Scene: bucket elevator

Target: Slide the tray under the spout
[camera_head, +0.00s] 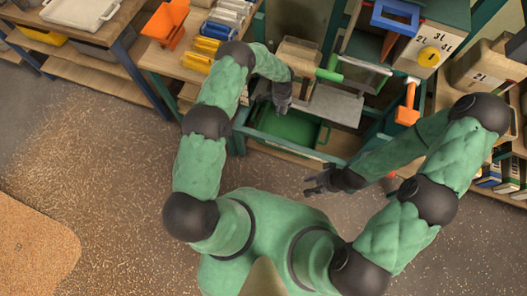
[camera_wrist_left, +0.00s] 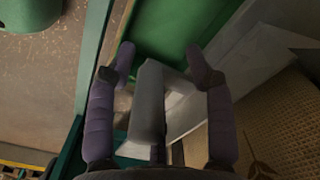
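A green tray (camera_head: 290,128) lies low inside the teal frame, below and beside a grey sloping metal plate (camera_head: 336,104) that looks like the spout. In the left wrist view a green surface (camera_wrist_left: 180,25), probably the tray, shows beyond the fingertips. My left gripper (camera_head: 282,106) is over the tray's left part, beside the plate. Its fingers stand apart in the left wrist view (camera_wrist_left: 162,64), with a grey bar between them; I cannot tell whether they touch it. My right gripper (camera_head: 316,184) is in front of the frame, apart from it, with its fingers spread and empty.
The teal frame (camera_head: 240,128) surrounds the tray. An orange handle (camera_head: 408,104) and a box with a yellow dial (camera_head: 430,56) are at the right. A shelf with yellow and blue items (camera_head: 205,45) stands at the left. The floor in front is open, with scattered grains.

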